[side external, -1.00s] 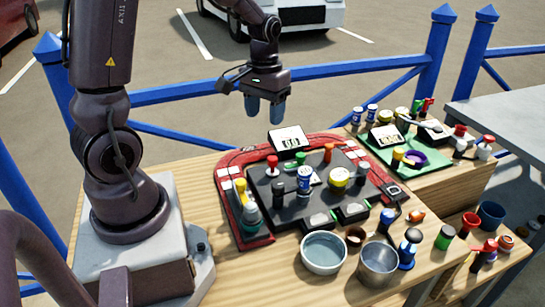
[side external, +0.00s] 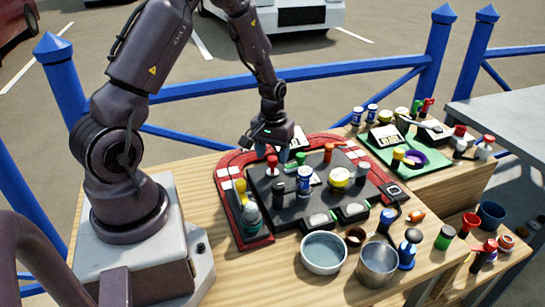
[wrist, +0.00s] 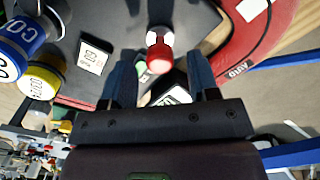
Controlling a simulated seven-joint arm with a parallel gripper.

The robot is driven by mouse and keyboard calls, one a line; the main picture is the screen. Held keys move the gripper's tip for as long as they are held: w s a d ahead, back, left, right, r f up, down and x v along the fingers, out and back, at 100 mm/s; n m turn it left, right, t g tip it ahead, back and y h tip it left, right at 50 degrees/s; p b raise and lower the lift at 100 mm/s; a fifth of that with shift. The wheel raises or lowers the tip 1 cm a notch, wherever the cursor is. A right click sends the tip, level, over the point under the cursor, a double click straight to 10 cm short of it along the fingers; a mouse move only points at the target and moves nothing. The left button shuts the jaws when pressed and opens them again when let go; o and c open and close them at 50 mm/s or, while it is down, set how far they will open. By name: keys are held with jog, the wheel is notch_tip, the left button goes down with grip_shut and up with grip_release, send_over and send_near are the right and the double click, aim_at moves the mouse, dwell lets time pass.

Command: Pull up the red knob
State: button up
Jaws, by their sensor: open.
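The red knob (side external: 272,163) stands upright at the back left of the dark panel (side external: 267,187). In the wrist view the red knob (wrist: 160,54) shows a round red top and a pale base, in the gap between my two blue fingers. My gripper (side external: 287,153) is open and low over the back of the panel, close beside the knob in the side view. In the wrist view my gripper (wrist: 161,72) has nothing clamped between its fingers. I cannot tell whether a finger touches the knob.
An orange-red knob (side external: 329,150), a blue-and-white can (side external: 304,181) and a yellow can (side external: 339,177) stand on the panel. A white display box (side external: 299,141) is right behind my gripper. Bowls (side external: 324,252) sit in front.

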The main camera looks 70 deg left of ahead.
aim_at(272, 158)
jog(key=shift+f, duration=0.8)
grip_shut()
jog(key=shift+r, duration=1.25)
grip_release()
notch_tip(272, 158, up, 13)
